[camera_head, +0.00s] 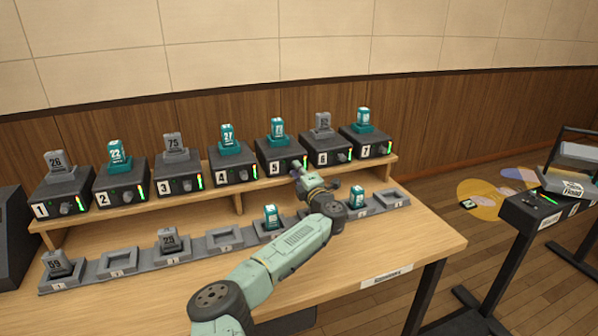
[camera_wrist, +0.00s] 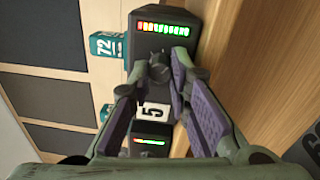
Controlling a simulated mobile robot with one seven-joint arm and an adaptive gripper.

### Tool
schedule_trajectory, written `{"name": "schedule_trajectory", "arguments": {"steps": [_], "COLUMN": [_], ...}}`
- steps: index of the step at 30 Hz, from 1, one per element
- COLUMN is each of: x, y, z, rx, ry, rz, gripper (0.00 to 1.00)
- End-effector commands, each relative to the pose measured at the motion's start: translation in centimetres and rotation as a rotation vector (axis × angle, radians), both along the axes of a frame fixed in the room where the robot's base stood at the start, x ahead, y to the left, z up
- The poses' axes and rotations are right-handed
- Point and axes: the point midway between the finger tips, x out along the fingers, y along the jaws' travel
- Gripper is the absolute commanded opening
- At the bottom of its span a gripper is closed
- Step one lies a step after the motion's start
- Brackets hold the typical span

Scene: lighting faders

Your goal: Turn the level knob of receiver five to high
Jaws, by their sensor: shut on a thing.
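Receiver five (camera_head: 272,156) is a black box on the shelf with a teal pack (camera_head: 277,132) on top. In the wrist view its front shows the white label 5 (camera_wrist: 152,112), a dark knob (camera_wrist: 160,66) and a lit level meter (camera_wrist: 163,30) running from red and orange to green. My gripper (camera_wrist: 161,76) has its two fingertips closed on either side of the knob. In the head view my gripper (camera_head: 301,171) is at the front of receiver five, and the arm covers part of the view; the knob is hidden there. The knob's pointer is not clear.
Receiver four (camera_head: 232,166) stands to the left and receiver six (camera_head: 325,150) to the right, close by. Below the shelf a row of grey holders (camera_head: 228,241) lies on the table, some with packs in them. A black stand (camera_head: 520,215) is at the right.

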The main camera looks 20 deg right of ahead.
Motion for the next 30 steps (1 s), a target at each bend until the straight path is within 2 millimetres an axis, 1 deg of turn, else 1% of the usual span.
{"name": "schedule_trajectory", "arguments": {"steps": [3, 9, 25, 26, 30], "x": [0.03, -0.01, -0.04, -0.04, -0.03], "y": [0.02, 0.02, -0.01, -0.01, -0.02], "z": [0.17, 0.01, -0.15, -0.15, -0.12], "rx": [0.059, 0.115, 0.134, 0.134, 0.133], "ry": [-0.001, 0.004, 0.007, 0.007, 0.007], "rz": [-0.001, 0.000, 0.000, 0.000, 0.000], "gripper": [0.00, 0.00, 0.00, 0.20, 0.29]}}
